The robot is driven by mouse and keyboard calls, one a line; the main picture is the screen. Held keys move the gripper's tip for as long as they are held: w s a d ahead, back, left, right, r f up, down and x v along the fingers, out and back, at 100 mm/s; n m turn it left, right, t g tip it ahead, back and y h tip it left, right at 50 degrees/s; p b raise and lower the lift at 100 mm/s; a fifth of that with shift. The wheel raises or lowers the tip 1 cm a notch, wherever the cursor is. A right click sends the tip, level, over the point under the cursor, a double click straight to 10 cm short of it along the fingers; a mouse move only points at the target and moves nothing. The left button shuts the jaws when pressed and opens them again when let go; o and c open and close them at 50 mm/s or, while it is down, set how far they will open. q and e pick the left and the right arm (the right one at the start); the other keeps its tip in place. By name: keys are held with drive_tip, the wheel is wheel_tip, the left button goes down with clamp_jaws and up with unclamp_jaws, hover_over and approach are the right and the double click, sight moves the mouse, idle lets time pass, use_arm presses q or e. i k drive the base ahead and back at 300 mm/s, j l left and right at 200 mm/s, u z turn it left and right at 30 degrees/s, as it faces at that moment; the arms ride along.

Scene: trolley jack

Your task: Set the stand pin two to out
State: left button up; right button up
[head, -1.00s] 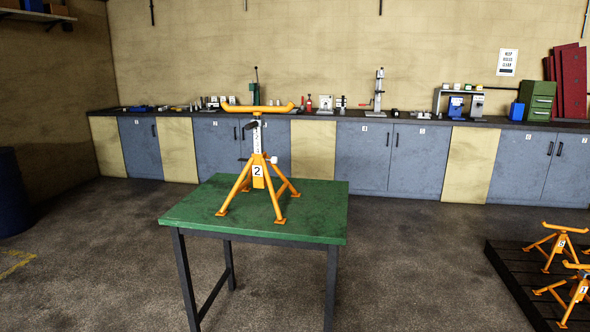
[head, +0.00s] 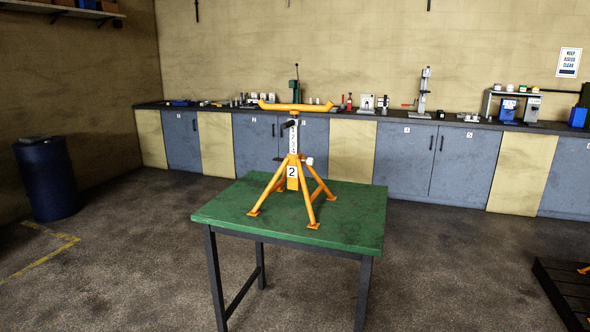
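An orange tripod stand labelled 2 (head: 292,171) stands upright on a green-topped table (head: 350,222). Its wide orange cradle (head: 296,107) tops a white marked post (head: 293,138). A dark pin handle (head: 289,124) shows at the upper left of the post, near the cradle. A small pale knob (head: 309,161) shows on the right of the stand's collar. How far the pin sits in the post is too small to tell. Neither of my grippers is in view.
A dark blue drum (head: 45,178) stands at the left, near yellow floor marking. A long workbench (head: 405,160) with tools runs along the back wall. A dark pallet (head: 560,290) is at the lower right. The floor around the table is clear.

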sight(310, 161)
drive_tip(key=i+l, duration=0.6)
drive_tip(key=i+l+u, duration=0.1)
drive_tip(key=i+l, duration=0.45)
drive_tip(key=l, duration=0.2)
